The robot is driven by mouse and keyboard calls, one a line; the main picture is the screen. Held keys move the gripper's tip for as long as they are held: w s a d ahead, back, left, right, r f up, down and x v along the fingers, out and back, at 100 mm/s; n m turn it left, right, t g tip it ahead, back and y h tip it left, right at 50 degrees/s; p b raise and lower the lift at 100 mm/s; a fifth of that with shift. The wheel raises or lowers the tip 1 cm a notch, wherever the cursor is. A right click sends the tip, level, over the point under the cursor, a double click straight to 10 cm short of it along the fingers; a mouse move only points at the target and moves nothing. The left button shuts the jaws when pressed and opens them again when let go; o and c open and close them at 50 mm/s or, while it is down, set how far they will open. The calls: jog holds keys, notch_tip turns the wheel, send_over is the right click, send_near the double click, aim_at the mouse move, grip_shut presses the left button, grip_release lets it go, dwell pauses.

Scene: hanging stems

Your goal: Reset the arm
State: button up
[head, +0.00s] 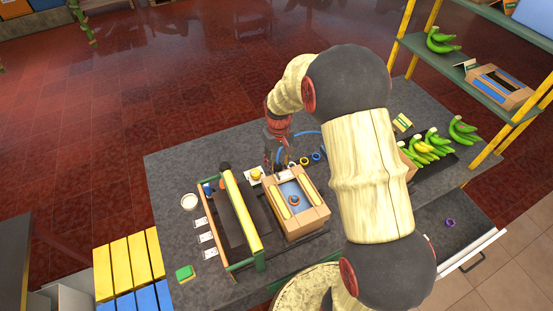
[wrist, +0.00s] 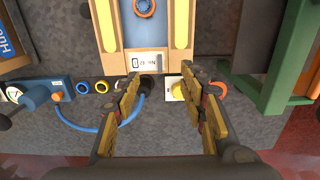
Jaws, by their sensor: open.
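My gripper (head: 275,152) hangs over the grey worktop (head: 180,163), at the far end of the cardboard box (head: 305,226). In the wrist view my gripper (wrist: 160,84) has its two fingers spread apart with nothing held between them. Beyond the fingertips are a white plate with a yellow knob (wrist: 180,91) and a white label marked OPEN (wrist: 147,63) on the box. The box has a blue inside and holds an orange ring (head: 294,200). My arm crosses the right half of the head view and hides part of the worktop.
A rack with a yellow bar (head: 242,212) stands left of the box. A blue hose (wrist: 100,128) curves beside the left finger. Small rings (head: 316,156) lie near the gripper. Green bananas (head: 437,140) lie at the right, beside a shelf (head: 470,70). Open floor lies beyond the worktop.

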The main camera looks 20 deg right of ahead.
jog(key=shift+s+a+f, duration=0.1)
jog(key=shift+s, duration=0.25)
jog(key=s+a+r+t+b, duration=0.2)
jog(key=s+r+b, duration=0.1)
jog(key=s+b, duration=0.3)
jog(key=s+a+r+t+b, duration=0.1)
jog(key=s+a+r+b, duration=0.2)
jog(key=s+b, duration=0.3)
jog(key=s+a+r+t+b, duration=0.2)
jog(key=s+b, duration=0.4)
jog(key=s, duration=0.6)
notch_tip(320, 180, up, 2)
jog(key=shift+s+a+r+t+b, duration=0.1)
jog(key=shift+s+a+t+b, duration=0.25)
jog(key=shift+a, duration=0.4)
jog(key=shift+c, duration=1.1)
